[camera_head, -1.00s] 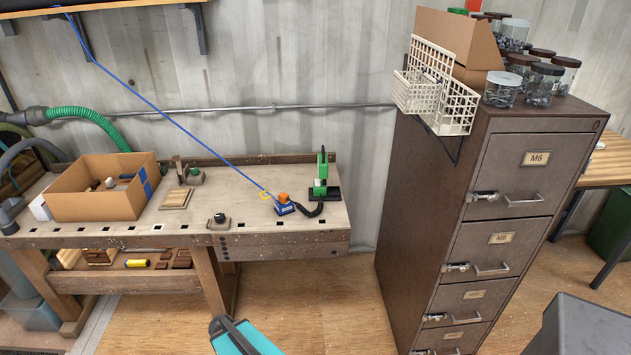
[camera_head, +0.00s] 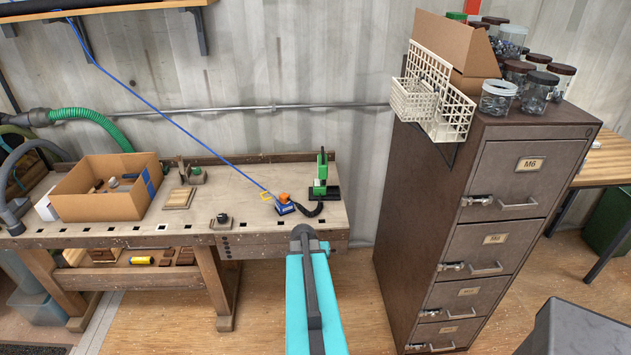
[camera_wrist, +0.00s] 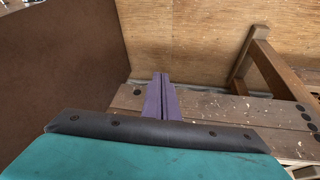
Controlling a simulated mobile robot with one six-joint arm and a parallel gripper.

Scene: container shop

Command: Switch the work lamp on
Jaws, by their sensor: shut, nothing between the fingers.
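No work lamp can be made out for certain in either view. In the head view, a green upright device on a black base (camera_head: 321,177) stands at the right end of the workbench (camera_head: 250,218); I cannot tell whether it is a lamp. My gripper shows in the wrist view as two purple fingers (camera_wrist: 161,79), shut together with nothing between them. Wooden bench boards show around and behind the fingers; I cannot tell the gap to them. In the head view my teal arm reaches up to the bench's front right edge, and the fingers cannot be made out.
A blue tool with an orange top (camera_head: 284,205) and a black hose lies left of the green device. A cardboard box (camera_head: 95,208) stands on the bench's left part. A tall brown drawer cabinet (camera_head: 425,220) stands at right. Open plywood floor (camera_head: 262,300) lies before the bench.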

